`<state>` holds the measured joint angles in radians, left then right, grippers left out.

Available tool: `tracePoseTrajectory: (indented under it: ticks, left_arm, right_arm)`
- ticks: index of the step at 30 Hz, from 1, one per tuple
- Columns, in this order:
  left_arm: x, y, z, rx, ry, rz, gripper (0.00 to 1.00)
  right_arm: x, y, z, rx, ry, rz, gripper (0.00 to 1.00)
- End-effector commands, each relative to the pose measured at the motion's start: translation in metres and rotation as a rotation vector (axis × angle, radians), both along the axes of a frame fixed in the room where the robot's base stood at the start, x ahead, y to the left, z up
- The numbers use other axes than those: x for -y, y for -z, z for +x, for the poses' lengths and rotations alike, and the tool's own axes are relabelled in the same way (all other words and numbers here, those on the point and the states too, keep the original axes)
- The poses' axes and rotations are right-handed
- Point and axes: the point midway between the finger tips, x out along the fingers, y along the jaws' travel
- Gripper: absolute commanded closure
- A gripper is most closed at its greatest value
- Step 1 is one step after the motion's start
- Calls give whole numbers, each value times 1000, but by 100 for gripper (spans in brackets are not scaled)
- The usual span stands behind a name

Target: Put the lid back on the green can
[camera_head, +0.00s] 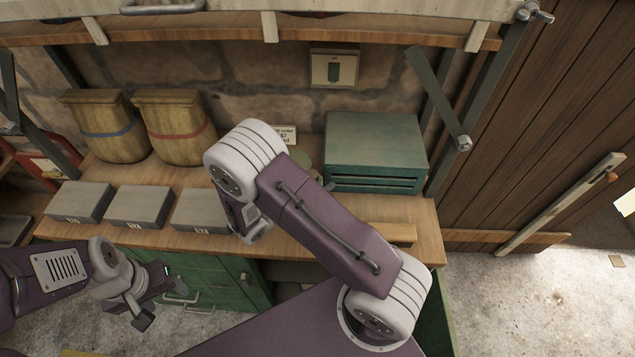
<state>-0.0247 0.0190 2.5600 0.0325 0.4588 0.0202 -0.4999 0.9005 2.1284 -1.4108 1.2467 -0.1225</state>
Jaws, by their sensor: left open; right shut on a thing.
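My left gripper (158,296) is open and empty, low at the left in front of the green drawers, well away from the bench top.
A green metal chest (375,150) stands at the right of the bench. Two sacks (107,124) (174,127) stand at the back left. Several grey boxes (138,206) line the front edge. A wooden block (400,233) lies at the front right. A shelf (340,35) runs above.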

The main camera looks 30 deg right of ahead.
Motion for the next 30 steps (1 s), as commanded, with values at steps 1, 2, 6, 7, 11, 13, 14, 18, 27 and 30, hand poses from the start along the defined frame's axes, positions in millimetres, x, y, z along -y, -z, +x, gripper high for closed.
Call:
tracePoseTrajectory:
  ticks: [1, 2, 6, 7, 11, 13, 14, 18, 27, 30]
  left_arm:
    - [0, 0, 0, 0, 0, 0, 43]
    - [0, 0, 0, 0, 0, 0, 43]
    - [0, 0, 0, 0, 0, 0, 43]
    - [0, 0, 0, 0, 0, 0, 43]
    - [0, 3, 0, 0, 0, 0, 43]
    - [0, 2, 0, 0, 0, 0, 43]
    - [0, 2, 0, 0, 0, 0, 43]
    - [0, 2, 0, 0, 0, 0, 43]
    - [0, 2, 0, 0, 0, 0, 43]
    - [0, 4, 0, 0, 0, 0, 43]
  right_arm:
    - [0, 1, 0, 1, 0, -2, 100]
    - [0, 1, 0, 2, 0, -2, 100]
    - [0, 0, 0, 1, 0, -1, 100]
    - [0, 0, 0, 1, 0, -1, 100]
    - [0, 5, 0, 1, 0, -1, 100]
    - [0, 4, 0, 1, 0, 0, 40]
    - [0, 4, 0, 1, 0, 0, 40]
    - [0, 4, 0, 1, 0, 0, 40]
    - [-17, -4, -5, 2, -4, 1, 40]
    - [-38, -12, -13, 5, -8, 2, 40]
